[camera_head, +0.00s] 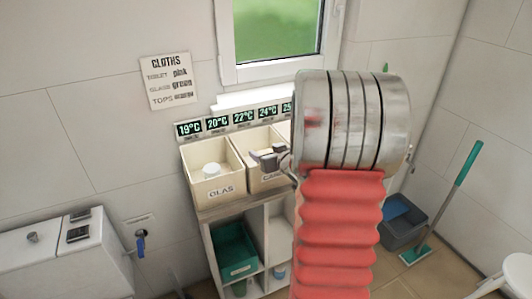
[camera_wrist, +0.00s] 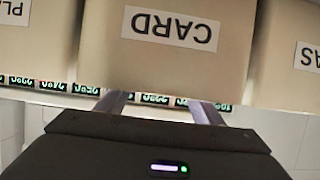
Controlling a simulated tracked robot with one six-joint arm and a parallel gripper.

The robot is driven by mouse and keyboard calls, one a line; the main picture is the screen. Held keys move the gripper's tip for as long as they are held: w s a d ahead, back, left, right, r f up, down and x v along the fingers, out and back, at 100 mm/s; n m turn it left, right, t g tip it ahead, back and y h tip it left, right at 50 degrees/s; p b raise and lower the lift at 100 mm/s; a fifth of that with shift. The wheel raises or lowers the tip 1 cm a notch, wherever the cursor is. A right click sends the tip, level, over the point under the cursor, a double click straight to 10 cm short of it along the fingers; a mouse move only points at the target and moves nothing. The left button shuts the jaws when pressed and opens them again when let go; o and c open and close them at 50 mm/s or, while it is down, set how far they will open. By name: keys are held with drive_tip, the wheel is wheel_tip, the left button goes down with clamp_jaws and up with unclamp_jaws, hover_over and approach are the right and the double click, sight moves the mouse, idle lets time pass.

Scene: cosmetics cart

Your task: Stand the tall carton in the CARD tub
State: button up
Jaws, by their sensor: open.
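I see no tall carton in either view.
The GLAS tub (camera_head: 219,190), holding a white round item (camera_head: 211,170), stands left of the CARD tub. Another tub (camera_wrist: 37,35) flanks it in the wrist view. Behind runs a strip of temperature displays (camera_head: 217,123). A green crate (camera_head: 236,252) sits on a lower shelf.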

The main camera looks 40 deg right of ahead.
drive_tip(key=shift+r, duration=0.6)
drive_tip(key=shift+s+r, duration=0.15)
drive_tip(key=shift+s, duration=0.1)
drive_tip(key=v, duration=1.1)
drive_tip(key=shift+s+a, duration=0.2)
drive_tip(key=shift+s, duration=0.05)
